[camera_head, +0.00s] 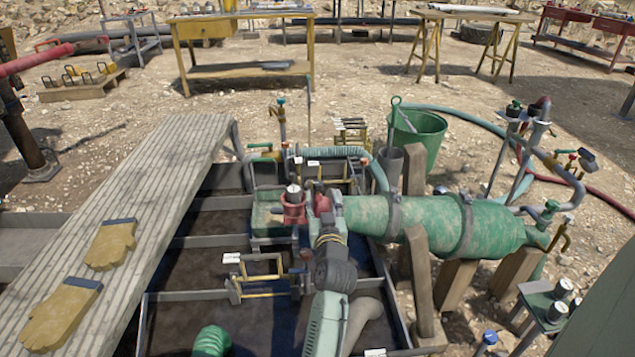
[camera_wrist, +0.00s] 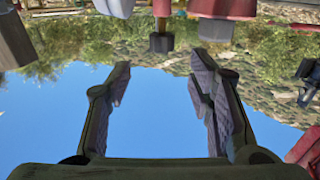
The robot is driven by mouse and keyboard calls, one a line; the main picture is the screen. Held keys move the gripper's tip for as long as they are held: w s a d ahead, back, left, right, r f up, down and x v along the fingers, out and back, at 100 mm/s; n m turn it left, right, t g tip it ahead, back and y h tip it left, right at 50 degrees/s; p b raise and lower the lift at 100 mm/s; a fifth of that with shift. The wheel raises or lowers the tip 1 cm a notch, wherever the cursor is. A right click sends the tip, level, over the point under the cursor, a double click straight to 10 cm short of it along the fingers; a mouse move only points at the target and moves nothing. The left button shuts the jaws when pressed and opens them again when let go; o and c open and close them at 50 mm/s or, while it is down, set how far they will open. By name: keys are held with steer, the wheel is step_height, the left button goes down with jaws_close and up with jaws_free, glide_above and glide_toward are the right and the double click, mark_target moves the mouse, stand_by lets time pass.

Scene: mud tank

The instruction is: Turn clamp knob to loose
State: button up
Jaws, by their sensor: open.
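I cannot clearly single out the clamp knob. In the wrist view, a small red part with a dark square end (camera_wrist: 161,40) sits at the top centre, and a larger red and grey part (camera_wrist: 220,18) is to its right. In the head view, a red fitting with a pale top (camera_head: 293,205) stands on the tank, just left of my arm's far end. My gripper (camera_wrist: 158,72) is open, with nothing between its two fingers; the red parts lie beyond the fingertips. In the head view my own arm mostly hides the gripper.
A green cylinder (camera_head: 430,226) lies on wooden supports at the right. A yellow-handled frame (camera_head: 262,270) is left of my arm. A plank walkway (camera_head: 150,205) with two gloves (camera_head: 110,245) runs along the left. A green bucket (camera_head: 415,140) stands behind the tank.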

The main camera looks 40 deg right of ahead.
mark_target(319, 187)
steer(key=p+x, duration=0.1)
steer(key=x, duration=0.8)
steer(key=shift+a, duration=0.1)
steer(key=shift+c, duration=0.4)
jaws_close()
